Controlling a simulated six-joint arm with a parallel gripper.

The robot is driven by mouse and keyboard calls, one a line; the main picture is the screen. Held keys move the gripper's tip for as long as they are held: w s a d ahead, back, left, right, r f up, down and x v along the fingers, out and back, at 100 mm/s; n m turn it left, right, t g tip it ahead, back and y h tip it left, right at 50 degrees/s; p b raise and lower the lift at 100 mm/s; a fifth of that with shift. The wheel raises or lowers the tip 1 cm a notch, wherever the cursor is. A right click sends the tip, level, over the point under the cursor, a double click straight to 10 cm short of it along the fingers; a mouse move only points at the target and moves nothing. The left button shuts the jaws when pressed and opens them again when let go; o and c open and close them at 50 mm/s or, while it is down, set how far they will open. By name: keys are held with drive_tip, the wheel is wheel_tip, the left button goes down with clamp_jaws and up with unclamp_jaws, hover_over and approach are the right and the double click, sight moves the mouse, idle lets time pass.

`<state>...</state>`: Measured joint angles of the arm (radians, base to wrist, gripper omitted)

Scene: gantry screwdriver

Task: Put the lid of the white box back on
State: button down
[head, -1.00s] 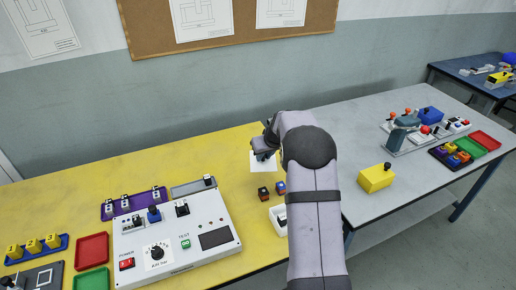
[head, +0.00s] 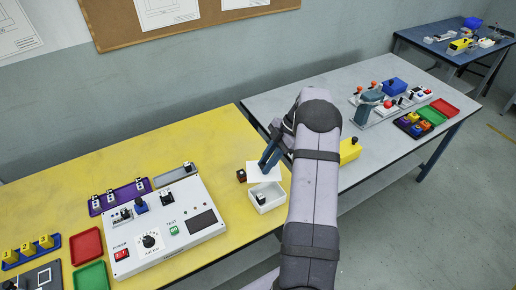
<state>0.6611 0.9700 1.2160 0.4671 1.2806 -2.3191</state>
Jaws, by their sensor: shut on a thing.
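The white box (head: 267,205) stands open on the yellow table, near its right edge. A small white piece with a dark top (head: 262,198) is inside it. My gripper (head: 267,162) is shut on the white lid (head: 264,174), a flat square plate. The lid is just behind the box in the picture and apart from its opening. It appears to be held above the table; its exact height is hard to tell. My arm comes from the lower right and hides part of the area right of the lid.
A white control panel (head: 165,228) stands left of the box. A yellow box (head: 349,150) is on the grey table (head: 290,103), beyond my arm. The yellow table (head: 215,140) is clear behind the lid.

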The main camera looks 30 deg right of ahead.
sight(270, 179)
drive_tip(key=s+r+n+g+p, duration=0.1)
drive_tip(key=s+n, duration=0.1)
drive_tip(key=s+a+r+n+g, duration=0.1)
drive_tip(key=s+r+n, duration=0.1)
drive_tip(key=n, duration=0.1)
drive_tip(key=shift+s+g+p, duration=0.1)
drive_tip(key=shift+g+p, duration=0.2)
drive_tip(key=shift+p, duration=0.1)
drive_tip(key=shift+f, duration=0.1)
drive_tip(key=shift+f, duration=0.15)
drive_tip(key=shift+f+b, duration=1.75)
drive_tip(key=shift+f, duration=1)
drive_tip(key=shift+f+b, duration=0.45)
drive_tip(key=shift+f, duration=0.1)
drive_tip(key=shift+f+b, duration=0.95)
drive_tip(key=c, duration=1.5)
unclamp_jaws()
